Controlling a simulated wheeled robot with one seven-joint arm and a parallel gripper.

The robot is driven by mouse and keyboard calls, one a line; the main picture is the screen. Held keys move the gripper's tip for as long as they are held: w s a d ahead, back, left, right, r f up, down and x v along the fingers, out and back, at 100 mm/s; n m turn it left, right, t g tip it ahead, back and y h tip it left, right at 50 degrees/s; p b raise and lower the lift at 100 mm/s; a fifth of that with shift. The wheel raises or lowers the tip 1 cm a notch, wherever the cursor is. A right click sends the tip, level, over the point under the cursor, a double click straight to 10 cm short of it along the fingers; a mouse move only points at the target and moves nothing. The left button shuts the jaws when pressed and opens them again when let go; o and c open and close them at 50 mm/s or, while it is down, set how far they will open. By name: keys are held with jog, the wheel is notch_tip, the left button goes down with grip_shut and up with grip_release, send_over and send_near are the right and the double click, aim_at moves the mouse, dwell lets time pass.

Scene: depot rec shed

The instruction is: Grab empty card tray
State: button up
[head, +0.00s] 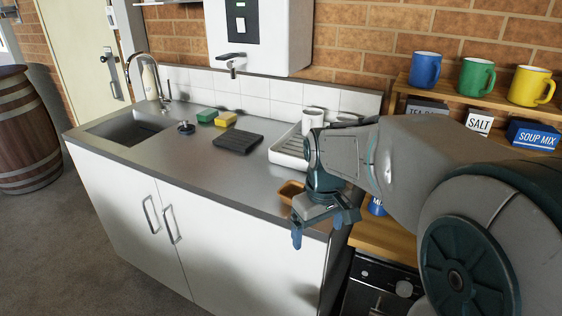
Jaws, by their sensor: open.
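A small orange-brown tray (290,192), which looks like the card tray, sits on the steel counter near its front right edge. My arm and gripper cover its right part. What shows of its inside looks empty, but the hidden part I cannot tell. My gripper (321,228) is open, with blue-tipped fingers pointing down. In the picture it is just right of and below the tray, in front of the counter's front edge. I see no contact between the fingers and the tray.
A white dish rack (285,158) with a white mug (312,119) stands behind the tray. A dark ribbed mat (238,143), sponges (225,119) and a sink (128,128) lie left. Shelves with mugs (425,70) and boxes stand right. The counter's front middle (215,178) is clear.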

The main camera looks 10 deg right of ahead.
jog(key=w+r+n+g+p, duration=0.1)
jog(key=w+r+n+p, duration=0.4)
jog(key=w+r+p, duration=0.8)
jog(key=b, duration=0.2)
send_near(300, 191)
jog(key=shift+n, duration=0.4)
jog(key=s+f, duration=0.1)
jog(key=s, duration=0.1)
jog(key=s+f, duration=0.1)
jog(key=shift+d+f, duration=0.3)
jog(key=f, duration=0.2)
jog(key=a+f+p, duration=0.1)
jog(key=f, duration=0.1)
jog(key=shift+s+a+f, duration=0.1)
jog(key=shift+f, duration=0.6)
jog(key=c, duration=1)
